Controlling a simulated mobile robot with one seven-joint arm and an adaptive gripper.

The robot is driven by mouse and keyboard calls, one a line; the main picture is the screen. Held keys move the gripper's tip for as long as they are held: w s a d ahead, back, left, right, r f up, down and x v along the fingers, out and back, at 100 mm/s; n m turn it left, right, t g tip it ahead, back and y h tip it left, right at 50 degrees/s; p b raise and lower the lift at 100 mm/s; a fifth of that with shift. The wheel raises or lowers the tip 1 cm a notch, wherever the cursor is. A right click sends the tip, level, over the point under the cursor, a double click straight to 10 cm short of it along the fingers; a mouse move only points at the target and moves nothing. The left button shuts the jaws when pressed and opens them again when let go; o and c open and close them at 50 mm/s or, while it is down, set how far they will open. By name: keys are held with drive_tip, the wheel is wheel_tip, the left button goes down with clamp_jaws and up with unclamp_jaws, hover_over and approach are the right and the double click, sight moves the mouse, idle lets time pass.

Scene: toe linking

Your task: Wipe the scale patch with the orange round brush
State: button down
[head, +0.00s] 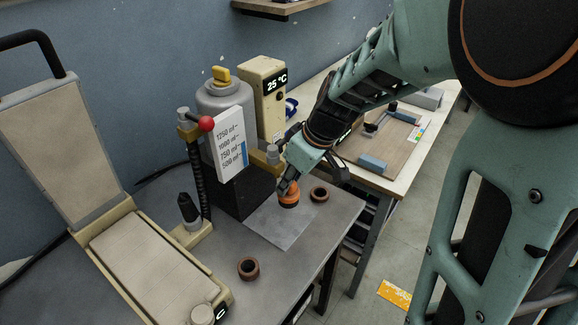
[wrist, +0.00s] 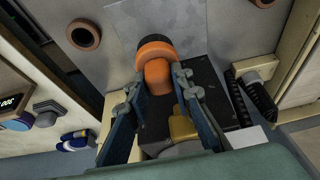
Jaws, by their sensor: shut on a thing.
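The orange round brush (head: 289,197) is held in my gripper (head: 290,184), low over the right part of a pale grey square on the metal table. This pale square (head: 276,233) looks like the scale patch. In the wrist view the brush's orange body (wrist: 156,70) sits between the two fingers of my gripper (wrist: 157,80), with its dark round end pointing at the table. I cannot tell whether the brush touches the patch. Part of the patch is hidden by the brush and the gripper.
Brown rings stand on the table, one in front (head: 248,268) and one right of the brush (head: 319,193). A grey tank (head: 214,103) with a level sign (head: 229,145) rises behind on a black block. A beige press (head: 150,262) is at left. The table's right edge is close.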

sight(287, 197)
wheel_tip(287, 197, down, 4)
drive_tip(key=shift+f+b, duration=0.25)
drive_tip(key=shift+b, duration=0.95)
drive_tip(key=shift+s+a+f+b, duration=0.25)
drive_tip(key=shift+s+a+b, duration=0.1)
drive_tip(key=shift+s+a, duration=0.65)
drive_tip(key=shift+s, duration=0.25)
drive_tip(key=shift+f+b, duration=0.25)
drive_tip(key=shift+b, duration=0.25)
